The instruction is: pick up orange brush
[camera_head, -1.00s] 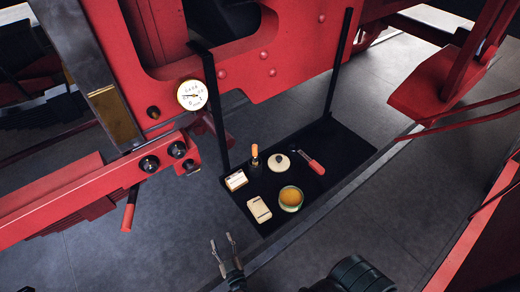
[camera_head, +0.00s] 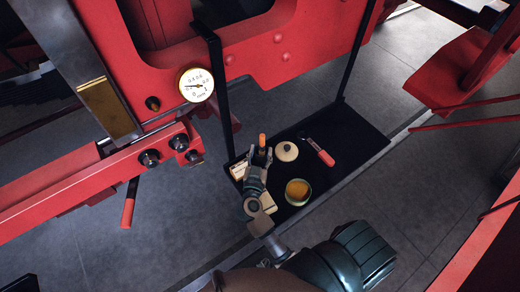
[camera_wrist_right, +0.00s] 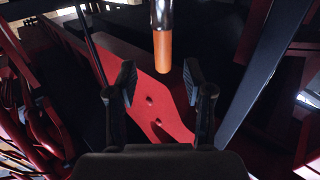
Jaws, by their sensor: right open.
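The orange brush (camera_head: 262,141) stands on the black tray (camera_head: 345,128), with its orange handle end up. In the right wrist view the orange handle (camera_wrist_right: 163,52) hangs in from the top, with a shiny metal part above it. My right gripper (camera_head: 259,156) is open and close to the brush, hiding its lower part in the head view. In the right wrist view the handle's end lies between the two open fingers (camera_wrist_right: 160,78), with gaps on both sides. I cannot tell whether anything touches. My left gripper is not in view.
The tray also holds a cream round lid (camera_head: 287,151), a red-handled tool (camera_head: 322,153), a bowl of yellow-orange stuff (camera_head: 298,192) and a pale box (camera_head: 239,170), partly hidden. Black tray hangers (camera_head: 222,95) and a pressure gauge (camera_head: 196,85) are close by on the red machine.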

